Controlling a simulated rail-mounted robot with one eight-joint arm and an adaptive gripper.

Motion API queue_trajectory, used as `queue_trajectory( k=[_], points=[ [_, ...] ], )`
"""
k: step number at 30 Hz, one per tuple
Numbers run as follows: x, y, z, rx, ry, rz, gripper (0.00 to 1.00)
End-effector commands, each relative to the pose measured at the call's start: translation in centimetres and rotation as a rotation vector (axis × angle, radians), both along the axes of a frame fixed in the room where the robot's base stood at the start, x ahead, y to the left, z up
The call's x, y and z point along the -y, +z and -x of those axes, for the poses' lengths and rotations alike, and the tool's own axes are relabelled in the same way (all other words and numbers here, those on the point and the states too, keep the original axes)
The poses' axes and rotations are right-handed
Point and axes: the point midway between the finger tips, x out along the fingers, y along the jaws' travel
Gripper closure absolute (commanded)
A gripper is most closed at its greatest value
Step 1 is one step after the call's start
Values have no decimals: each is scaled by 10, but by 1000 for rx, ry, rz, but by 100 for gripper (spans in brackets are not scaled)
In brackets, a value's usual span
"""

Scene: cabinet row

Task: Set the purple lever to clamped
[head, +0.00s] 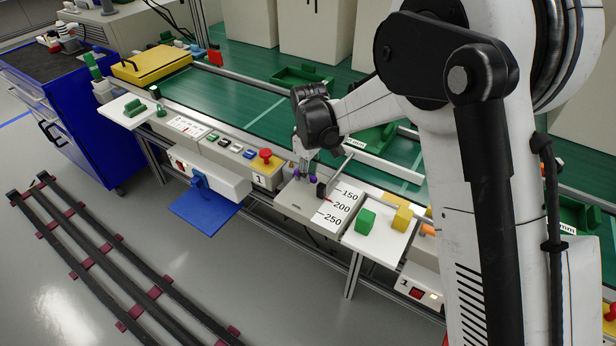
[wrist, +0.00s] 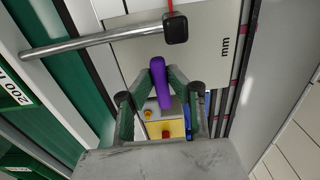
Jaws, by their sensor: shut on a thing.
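The purple lever (wrist: 160,88) stands between the two green-grey fingers of my gripper (wrist: 163,80) in the wrist view, and the fingers are shut on it. In the head view my gripper (head: 305,168) is over the back left of the white scale panel (head: 300,201). Only small purple bits of the lever (head: 313,178) show there, partly hidden by the fingers. The lever's base and any clamped marking cannot be made out.
A silver rod with a black knob (wrist: 175,28) lies close beyond the fingertips. The panel carries marks 150, 200 and 250. A green block (head: 365,221) and a yellow block (head: 402,218) stand to the right. A red button (head: 265,154) is on the left.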

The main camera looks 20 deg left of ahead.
Motion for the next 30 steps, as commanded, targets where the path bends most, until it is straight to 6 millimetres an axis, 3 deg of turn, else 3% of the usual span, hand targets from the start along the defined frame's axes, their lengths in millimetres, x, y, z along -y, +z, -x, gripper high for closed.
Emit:
queue_trajectory(
  k=[9, 10, 14, 23, 30],
  points=[
    [0, 0, -1, 0, 14, 0, 100],
    [0, 0, -1, 0, 14, 0, 82],
    [0, 0, -1, 0, 13, 0, 67],
    [0, 3, 0, 0, 13, 0, 67],
    [0, 34, 0, 0, 13, 0, 67]
  ],
)
